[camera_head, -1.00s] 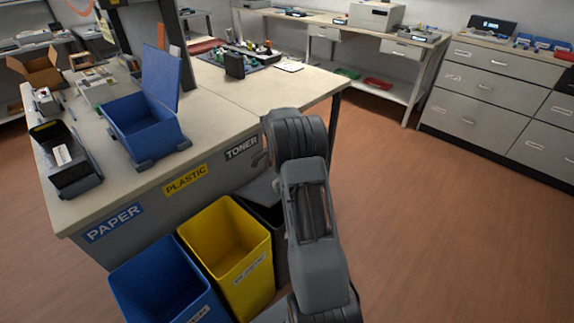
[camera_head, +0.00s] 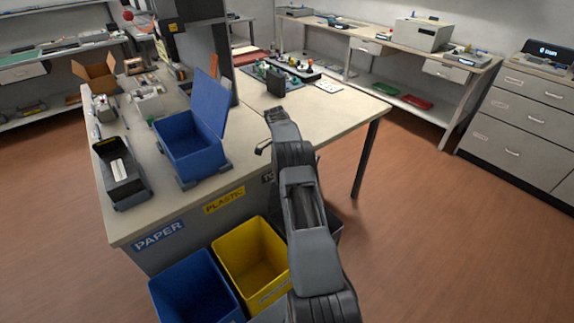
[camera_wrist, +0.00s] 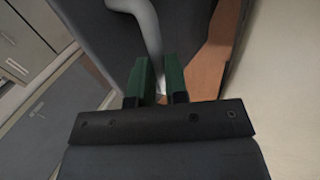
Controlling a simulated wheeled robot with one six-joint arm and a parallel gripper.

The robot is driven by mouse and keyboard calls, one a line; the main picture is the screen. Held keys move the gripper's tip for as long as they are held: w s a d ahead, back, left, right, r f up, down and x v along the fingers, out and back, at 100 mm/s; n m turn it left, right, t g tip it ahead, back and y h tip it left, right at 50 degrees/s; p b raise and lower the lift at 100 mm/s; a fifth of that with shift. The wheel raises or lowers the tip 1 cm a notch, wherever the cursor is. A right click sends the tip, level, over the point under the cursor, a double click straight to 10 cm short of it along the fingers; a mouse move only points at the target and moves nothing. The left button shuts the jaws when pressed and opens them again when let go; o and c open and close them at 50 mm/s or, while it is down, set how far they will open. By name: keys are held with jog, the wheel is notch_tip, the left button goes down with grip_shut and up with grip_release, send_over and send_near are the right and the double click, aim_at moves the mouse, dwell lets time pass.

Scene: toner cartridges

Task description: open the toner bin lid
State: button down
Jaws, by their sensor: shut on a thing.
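In the wrist view, my gripper (camera_wrist: 160,75) has its green fingers shut on a curved grey handle (camera_wrist: 148,30). The handle runs down between the fingertips. Behind it is a broad dark grey panel (camera_wrist: 188,30), which looks like the toner bin lid; its angle is hard to judge. In the head view my arm covers most of the toner bin, with only a dark part (camera_head: 335,226) showing to its right. The TONER label (camera_head: 267,178) on the table front is mostly hidden behind my arm. My fingers are not clear in the head view.
The open yellow plastic bin (camera_head: 252,222) and blue paper bin (camera_head: 170,277) stand left of my arm. The worktable (camera_head: 333,108) above holds a blue box (camera_head: 190,145) with a raised lid and a black tray (camera_head: 118,182). The floor at right is clear.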

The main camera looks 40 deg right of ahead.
jog(key=shift+w+a+f, duration=0.2)
jog(key=shift+w+f, duration=0.6)
jog(key=shift+w, duration=0.3)
jog(key=c, duration=1.5)
grip_release()
jog(key=shift+o, duration=0.7)
jog(key=shift+w+d+f, duration=0.1)
jog(key=shift+w+d, duration=0.05)
jog(key=shift+o, duration=1.2)
jog(key=shift+r+p, duration=0.3)
jog(key=shift+r, duration=0.1)
